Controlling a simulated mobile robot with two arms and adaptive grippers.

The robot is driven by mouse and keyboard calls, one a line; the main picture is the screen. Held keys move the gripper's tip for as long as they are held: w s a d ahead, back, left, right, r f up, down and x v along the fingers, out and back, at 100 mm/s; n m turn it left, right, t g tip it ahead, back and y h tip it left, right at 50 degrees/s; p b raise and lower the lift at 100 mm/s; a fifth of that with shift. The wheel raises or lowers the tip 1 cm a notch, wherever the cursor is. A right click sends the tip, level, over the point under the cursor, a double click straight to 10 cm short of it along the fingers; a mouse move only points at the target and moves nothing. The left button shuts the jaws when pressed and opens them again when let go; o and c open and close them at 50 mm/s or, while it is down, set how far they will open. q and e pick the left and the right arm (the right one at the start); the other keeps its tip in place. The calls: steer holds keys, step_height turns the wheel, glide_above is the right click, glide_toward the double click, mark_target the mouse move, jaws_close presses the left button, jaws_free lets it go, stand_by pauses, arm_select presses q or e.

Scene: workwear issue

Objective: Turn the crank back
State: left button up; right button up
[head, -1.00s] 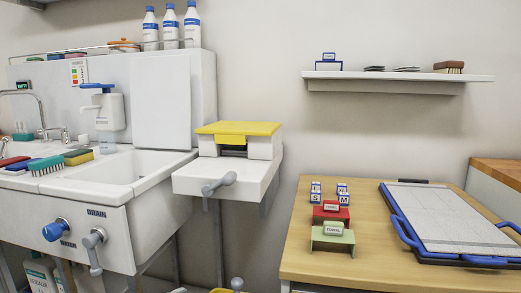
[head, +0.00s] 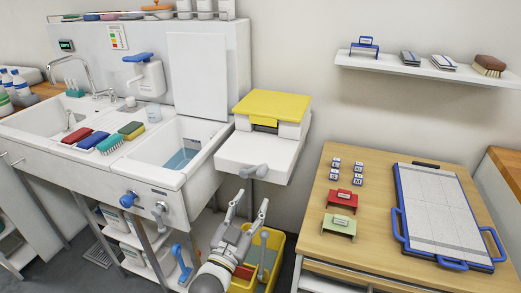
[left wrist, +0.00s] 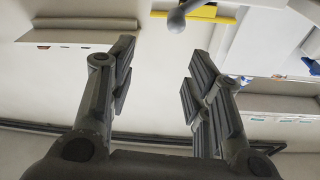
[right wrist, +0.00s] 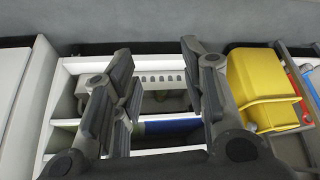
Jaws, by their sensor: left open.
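A grey crank (head: 253,171) with a rounded grip sits on the front of a white box with a yellow lid (head: 272,104). Its rounded end also shows at the top of the left wrist view (left wrist: 176,20). My left gripper (head: 251,204) is open and empty, below and just in front of the crank, fingers pointing up and not touching it. In the left wrist view its fingers (left wrist: 160,65) are wide apart. My right gripper (right wrist: 156,60) shows only in the right wrist view, open and empty, before a low rack.
A sink with a blue knob (head: 128,199) and a grey drain lever (head: 160,210) stands left of the crank. A yellow bucket (head: 276,247) is behind my left gripper. A wooden table (head: 310,232) with a blue-framed board (head: 440,215) stands right.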

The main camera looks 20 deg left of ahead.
mark_target(259, 176)
arm_select(q)
steer(key=w+p, duration=0.1)
steer(key=w, duration=0.3)
steer(key=w+g+p, duration=0.1)
steer(key=w+p, duration=0.1)
steer(key=w, duration=0.2)
steer(key=w+a+g+p, duration=0.1)
steer(key=w+p, duration=0.1)
steer(key=w, duration=0.2)
steer(key=shift+w+a+r+y, duration=0.1)
steer(key=shift+w+r+y, duration=0.1)
steer(key=shift+w+y, duration=0.15)
arm_select(e)
steer(key=s+d+r+g, duration=0.1)
steer(key=s+d+g, duration=0.1)
steer(key=s, duration=0.5)
steer(key=s+d+r+g+h, duration=0.1)
steer(key=s+g, duration=0.1)
steer(key=s, duration=0.5)
steer(key=shift+s+d, duration=0.4)
arm_select(q)
steer(key=shift+s, duration=0.1)
steer(key=shift+c, duration=0.5)
jaws_close()
